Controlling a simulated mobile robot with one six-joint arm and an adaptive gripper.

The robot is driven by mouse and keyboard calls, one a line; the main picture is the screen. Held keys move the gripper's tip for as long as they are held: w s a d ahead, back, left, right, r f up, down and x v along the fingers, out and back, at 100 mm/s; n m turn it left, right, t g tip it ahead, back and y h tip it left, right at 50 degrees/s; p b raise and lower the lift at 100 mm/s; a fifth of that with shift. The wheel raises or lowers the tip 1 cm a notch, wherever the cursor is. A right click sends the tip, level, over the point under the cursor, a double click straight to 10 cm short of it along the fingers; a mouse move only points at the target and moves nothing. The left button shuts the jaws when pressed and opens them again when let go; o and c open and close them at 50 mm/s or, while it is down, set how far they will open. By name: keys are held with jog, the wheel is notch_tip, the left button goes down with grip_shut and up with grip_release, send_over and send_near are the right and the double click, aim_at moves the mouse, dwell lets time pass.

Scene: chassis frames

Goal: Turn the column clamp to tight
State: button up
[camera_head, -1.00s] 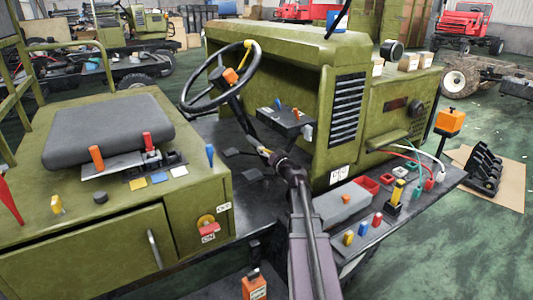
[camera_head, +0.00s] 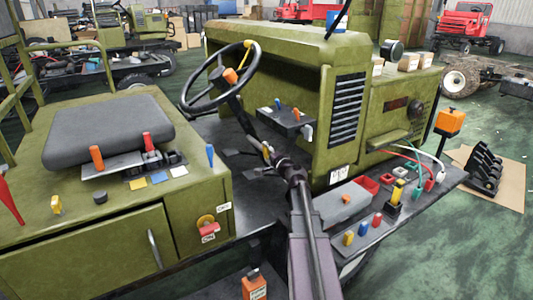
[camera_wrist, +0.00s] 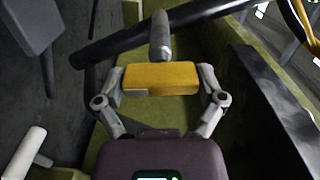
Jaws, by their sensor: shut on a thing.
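The column clamp has a yellow block-shaped handle (camera_wrist: 160,80) on a short grey stem (camera_wrist: 159,36), which meets the dark steering column (camera_wrist: 205,11) in the wrist view. My gripper (camera_wrist: 161,77) is shut on the yellow handle, with one finger at each end of it. In the head view my gripper (camera_head: 270,155) is low beside the steering column (camera_head: 240,112), and a little yellow of the handle shows at its tip. The rest of the clamp is mostly hidden there. I cannot read its tight or loose setting.
The steering wheel (camera_head: 218,78) is above the column. A dark box with small levers (camera_head: 286,120) is to the right of the column. Pedals (camera_head: 240,152) are on the left. The seat base (camera_head: 90,245) and a side shelf with coloured knobs (camera_head: 405,212) flank my arm.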

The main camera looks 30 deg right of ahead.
jog(key=shift+m, duration=0.7)
jog(key=o, duration=0.8)
jog(key=shift+s, duration=6)
